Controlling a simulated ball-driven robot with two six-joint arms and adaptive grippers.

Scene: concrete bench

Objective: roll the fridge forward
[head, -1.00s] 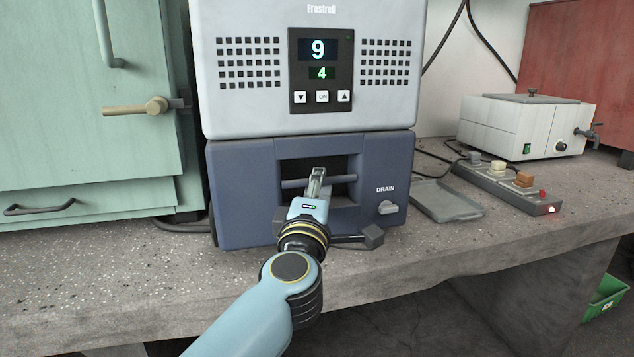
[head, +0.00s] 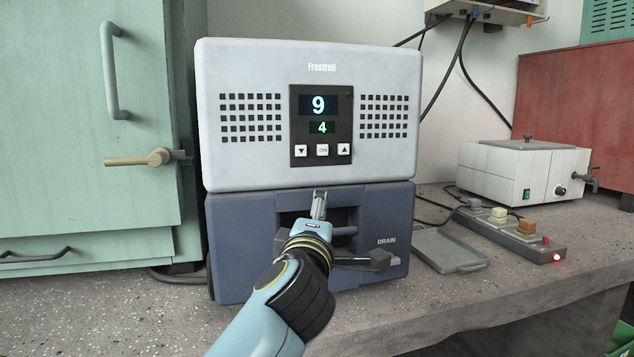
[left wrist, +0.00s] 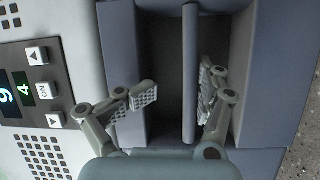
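The fridge (head: 245,165), labelled Frostroll, stands upright on the bench with a pale grey upper housing and a blue lower part (head: 238,250). Its panel shows 9 and 4. The blue front has a dark recess crossed by a bar (head: 345,231). My left gripper (head: 320,200) is at this recess and hides part of it. In the left wrist view, the bar (left wrist: 190,75) runs between the two spread fingers of the left gripper (left wrist: 178,95). It is clear of one finger and close to the other; I cannot tell whether they touch. My right gripper is out of view.
A small tray (head: 448,250) and a power strip (head: 515,236) lie right of the fridge, with a white bath unit (head: 490,178) behind. A green cabinet (head: 70,200) stands close on the left. Bare bench (head: 120,315) lies in front.

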